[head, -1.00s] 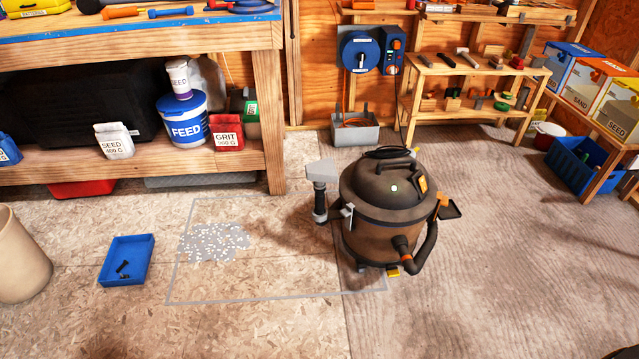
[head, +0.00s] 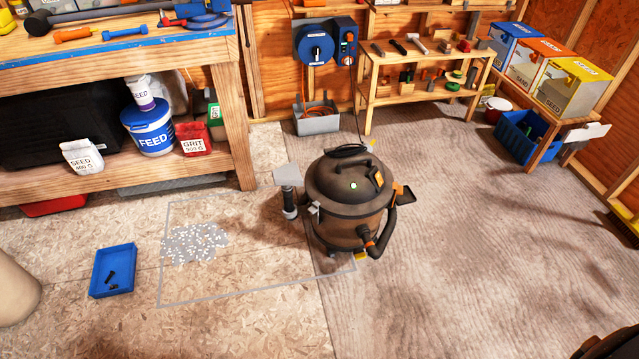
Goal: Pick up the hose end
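A brown and black shop vacuum (head: 345,212) stands upright on the floor near the middle of the head view. Its dark hose (head: 387,228) leaves an orange-collared port low on the front and curves up along the right side. On the vacuum's left side, a dark upright tube with a grey flared nozzle (head: 286,175) sits by a grey bracket. I cannot tell whether this tube joins the hose, as the vacuum's back is hidden. Neither of my grippers is in view.
White bits (head: 196,242) lie inside a grey floor outline left of the vacuum. A blue tray (head: 101,284) holds small dark parts. A workbench (head: 231,120) stands at the left, a tool shelf (head: 420,98) at the back. The floor right of the vacuum is clear.

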